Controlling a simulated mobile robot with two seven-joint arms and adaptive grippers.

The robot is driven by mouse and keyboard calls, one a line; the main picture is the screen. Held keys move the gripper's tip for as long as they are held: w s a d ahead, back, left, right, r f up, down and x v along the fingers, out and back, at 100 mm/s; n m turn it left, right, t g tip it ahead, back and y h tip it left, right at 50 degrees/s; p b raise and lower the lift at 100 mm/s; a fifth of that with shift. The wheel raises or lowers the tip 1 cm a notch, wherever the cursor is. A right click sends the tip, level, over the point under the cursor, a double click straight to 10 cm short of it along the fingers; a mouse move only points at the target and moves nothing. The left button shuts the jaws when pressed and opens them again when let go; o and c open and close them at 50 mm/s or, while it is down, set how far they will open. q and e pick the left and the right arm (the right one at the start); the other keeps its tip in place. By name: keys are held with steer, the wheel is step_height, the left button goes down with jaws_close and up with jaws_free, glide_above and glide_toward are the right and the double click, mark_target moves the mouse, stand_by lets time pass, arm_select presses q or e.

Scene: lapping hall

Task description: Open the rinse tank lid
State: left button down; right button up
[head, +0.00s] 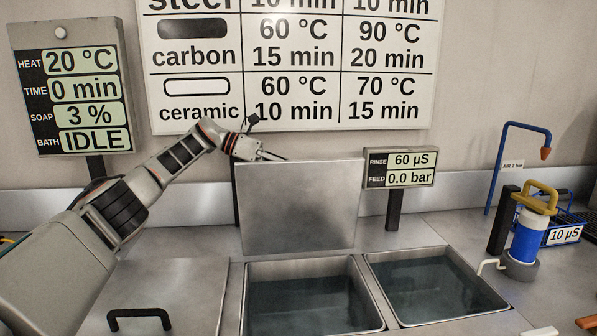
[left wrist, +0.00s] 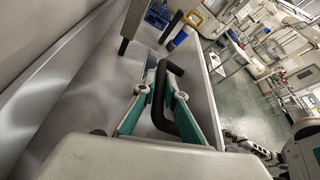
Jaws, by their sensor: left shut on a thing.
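The grey metal lid (head: 300,208) stands about upright at the back edge of the middle tank (head: 312,305), which is open and holds water. My left gripper (head: 268,156) is at the top of this lid, partly hidden behind its upper edge. In the left wrist view the green fingers of my left gripper (left wrist: 163,100) are shut on the black bar handle (left wrist: 174,68) of the lid. The handle is hidden in the head view.
A second open tank (head: 437,287) with water is on the right. A closed lid with a black handle (head: 140,314) is at the left. A rinse display (head: 402,168) on a post stands right of the raised lid. A blue bottle (head: 527,236) stands further right.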

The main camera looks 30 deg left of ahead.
arm_select(q)
steer(key=shift+a+f, duration=0.1)
steer(key=shift+f, duration=0.2)
steer(key=c, duration=2.1)
jaws_free()
steer(key=shift+w, duration=0.1)
steer(key=shift+r, duration=0.15)
steer(key=v, duration=1.2)
